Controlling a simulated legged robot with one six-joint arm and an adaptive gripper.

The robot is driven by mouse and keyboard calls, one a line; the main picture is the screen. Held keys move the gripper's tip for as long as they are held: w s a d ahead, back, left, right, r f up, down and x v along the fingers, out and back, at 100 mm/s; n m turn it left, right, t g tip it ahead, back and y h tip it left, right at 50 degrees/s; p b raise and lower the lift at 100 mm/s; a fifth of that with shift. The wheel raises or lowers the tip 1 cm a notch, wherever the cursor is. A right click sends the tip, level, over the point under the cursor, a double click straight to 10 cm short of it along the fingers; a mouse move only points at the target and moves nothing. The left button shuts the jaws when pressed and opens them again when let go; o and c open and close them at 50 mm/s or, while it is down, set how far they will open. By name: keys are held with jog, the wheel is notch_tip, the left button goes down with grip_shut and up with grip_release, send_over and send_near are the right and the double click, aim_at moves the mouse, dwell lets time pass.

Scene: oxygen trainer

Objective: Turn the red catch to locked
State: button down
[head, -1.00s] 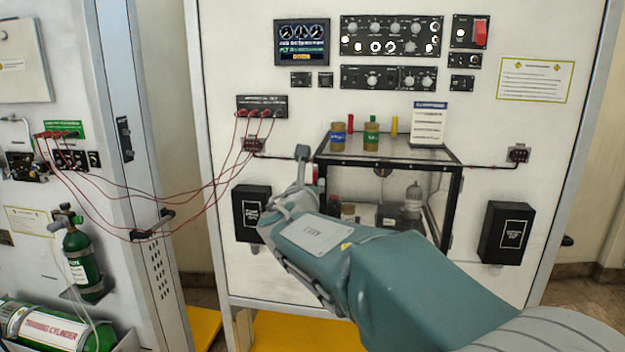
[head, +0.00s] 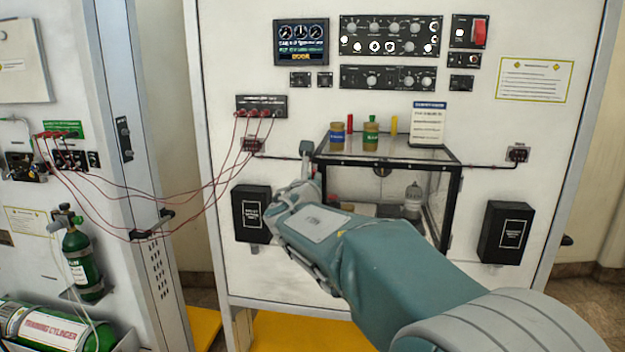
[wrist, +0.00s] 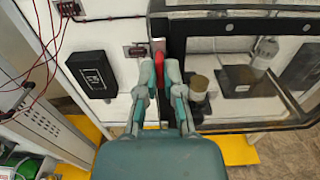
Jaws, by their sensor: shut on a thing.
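The red catch (wrist: 159,46) is a narrow upright red strip at the left front edge of the black-framed glass case (head: 385,162). In the wrist view its lower part lies between my fingertips. My gripper (wrist: 159,72) is shut on it, one finger on each side. In the head view my gripper (head: 307,165) is at the case's left front edge and hides the catch. The catch's exact angle is hard to tell.
Bottles (head: 371,134) and a card (head: 429,124) stand on the case top. A black box (head: 251,213) hangs left of my gripper. Red cables (head: 195,205) hang further left. A jar (wrist: 265,50) and dark block (wrist: 238,82) are inside the case.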

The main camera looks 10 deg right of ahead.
jog(key=shift+s+d+f+m, duration=0.1)
jog(key=shift+f+m, duration=0.05)
jog(key=shift+m, duration=2.8)
jog(key=shift+w+d+f+m, duration=0.1)
jog(key=shift+f+m, duration=0.1)
jog(key=shift+m, duration=2.8)
jog(key=shift+s+d+f+m, duration=0.1)
jog(key=shift+f+m, duration=0.05)
jog(key=shift+m, duration=2.8)
jog(key=shift+f, duration=0.15)
jog(key=c, duration=0.8)
grip_release()
jog(key=shift+r, duration=0.2)
